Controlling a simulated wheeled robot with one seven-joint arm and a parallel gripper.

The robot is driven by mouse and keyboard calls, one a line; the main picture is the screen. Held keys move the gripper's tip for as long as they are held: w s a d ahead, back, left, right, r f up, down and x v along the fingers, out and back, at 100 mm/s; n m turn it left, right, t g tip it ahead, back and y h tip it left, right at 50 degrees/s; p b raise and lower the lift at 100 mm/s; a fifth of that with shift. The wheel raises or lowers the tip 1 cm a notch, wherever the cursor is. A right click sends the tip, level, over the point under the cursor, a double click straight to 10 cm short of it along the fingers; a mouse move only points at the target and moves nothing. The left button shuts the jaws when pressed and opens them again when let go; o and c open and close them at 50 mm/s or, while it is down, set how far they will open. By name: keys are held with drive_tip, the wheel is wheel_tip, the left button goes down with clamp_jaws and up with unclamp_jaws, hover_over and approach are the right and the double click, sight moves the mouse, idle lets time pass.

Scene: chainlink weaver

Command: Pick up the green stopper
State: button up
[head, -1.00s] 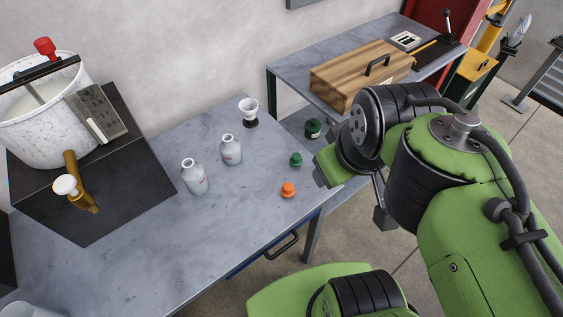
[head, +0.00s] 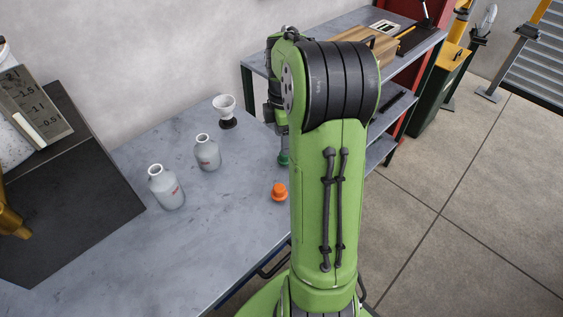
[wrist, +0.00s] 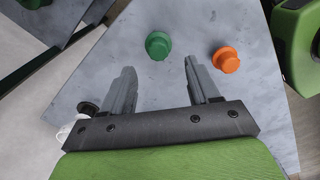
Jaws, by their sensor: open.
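The green stopper (wrist: 158,45) stands on the grey table in the wrist view, just beyond and between the fingertips of my gripper (wrist: 160,72). My gripper is open and empty, with a finger to each side of the line to the stopper. In the head view the green stopper (head: 284,159) is partly hidden by my arm. My arm reaches over the table's right end there, and my gripper is mostly hidden behind its links.
An orange stopper (wrist: 226,60) stands right of the green one, near my right finger in the wrist view. Two white bottles (head: 166,187) (head: 207,152) and a white cup on a dark base (head: 225,111) stand farther left on the table (head: 235,225). A wooden box (head: 362,50) sits on the shelf behind.

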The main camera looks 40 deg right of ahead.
sight(285, 158)
wheel_tip(285, 158, down, 8)
drive_tip(key=b, duration=0.2)
drive_tip(key=shift+w+d+r+b, duration=0.1)
drive_tip(key=shift+r+b, duration=0.15)
drive_tip(key=shift+b, duration=0.1)
drive_tip(key=shift+r, duration=0.15)
drive_tip(key=c, duration=0.9)
